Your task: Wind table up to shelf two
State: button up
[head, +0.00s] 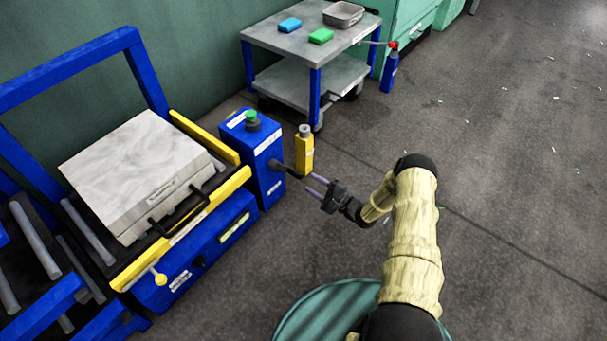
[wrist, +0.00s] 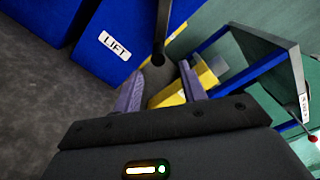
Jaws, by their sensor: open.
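The lift table with yellow edge rails (head: 185,235) stands at the left and carries a grey-white block-shaped mould (head: 135,170) with a dark handle. At its right is a blue post (head: 262,165) with a green button on top; in the wrist view a blue box with a LIFT label (wrist: 115,46) shows. A dark crank arm (head: 285,169) reaches from the post towards an upright yellow grip (head: 304,153) with a grey top. My gripper (head: 311,183) is open, its purple fingers pointing at the grip's lower end. Yellow (wrist: 172,95) shows between the fingers in the wrist view; contact is unclear.
A blue rack with grey rollers (head: 34,240) stands at the far left. A grey wheeled cart (head: 285,38) at the back holds a blue block, a green block and a metal tray. A blue bottle (head: 390,72) stands beside it.

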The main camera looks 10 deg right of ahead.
jog(key=p+v, duration=0.2)
jog(key=v, duration=0.7)
jog(key=shift+p, duration=0.35)
jog(key=shift+w+r, duration=0.1)
jog(key=w+d+r+n+g+h+p, duration=0.2)
jog(key=w+r+n+h+p, duration=0.4)
jog(key=r, duration=0.6)
notch_tip(320, 180, up, 15)
jog(key=n+g+h+p, duration=0.2)
jog(key=n+h, duration=0.1)
jog(key=h, duration=0.1)
jog(key=s+r+n+g+h+p, duration=0.35)
jog(key=s+r, duration=0.65)
jog(key=r, duration=0.4)
jog(key=s+a+r+n+g+p, duration=0.1)
jog(key=s+a+r, duration=0.1)
jog(key=s+r, duration=0.3)
jog(key=s+a+r+n+g+p, duration=0.1)
jog(key=s+a+r+p, duration=0.1)
jog(key=s, duration=1)
notch_tip(320, 180, up, 3)
jog(key=shift+a+f+n+g+y, duration=0.1)
jog(key=shift+a+n+g+y, duration=0.25)
jog(key=shift+a, duration=0.2)
